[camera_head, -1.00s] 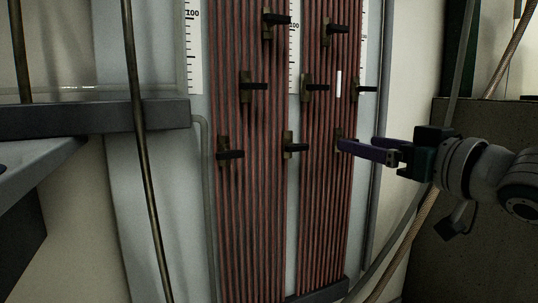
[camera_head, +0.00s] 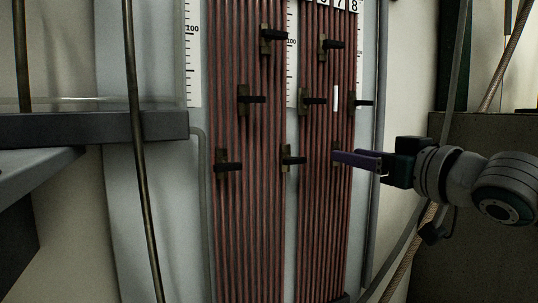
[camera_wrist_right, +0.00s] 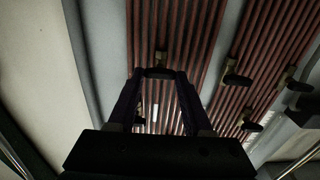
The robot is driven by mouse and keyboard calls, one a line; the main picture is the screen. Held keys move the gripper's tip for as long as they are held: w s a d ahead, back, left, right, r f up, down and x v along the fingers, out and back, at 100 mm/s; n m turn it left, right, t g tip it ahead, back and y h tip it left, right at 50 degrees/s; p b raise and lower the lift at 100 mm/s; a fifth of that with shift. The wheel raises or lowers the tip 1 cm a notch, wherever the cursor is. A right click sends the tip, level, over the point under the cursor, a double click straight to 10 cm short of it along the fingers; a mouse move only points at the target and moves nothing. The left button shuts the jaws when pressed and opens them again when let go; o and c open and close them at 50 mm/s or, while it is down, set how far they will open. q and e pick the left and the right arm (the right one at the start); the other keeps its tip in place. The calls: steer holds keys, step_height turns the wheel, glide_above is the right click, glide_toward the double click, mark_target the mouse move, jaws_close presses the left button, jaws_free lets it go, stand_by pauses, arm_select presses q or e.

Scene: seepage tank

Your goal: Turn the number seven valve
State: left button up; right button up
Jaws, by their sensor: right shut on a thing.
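Several valves with black lever handles and brass-coloured plates sit on two panels of red-brown tubes. My right gripper (camera_head: 337,156) reaches in from the right, its purple fingers level, and is shut on the lowest valve of the right panel (camera_head: 336,148). That valve's handle is mostly hidden by the fingers in the head view. In the right wrist view, the valve (camera_wrist_right: 161,58) stands between the fingertips (camera_wrist_right: 160,74). Number labels (camera_head: 342,5) at the top show 7 and 8; which belongs to this valve I cannot tell. My left gripper is not in view.
Neighbouring valves (camera_head: 293,160), (camera_head: 313,101) and (camera_head: 362,103) stick out near the gripper. A grey ledge (camera_head: 90,126) and thin pole (camera_head: 140,150) stand at left. Cables and a hose (camera_head: 405,255) hang below my right arm.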

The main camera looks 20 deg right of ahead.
jaws_close()
steer(key=n+p, duration=0.8)
steer(key=n, duration=1.1)
steer(key=shift+a+f, duration=0.1)
stand_by(0.3)
steer(key=shift+n, duration=0.3)
stand_by(0.6)
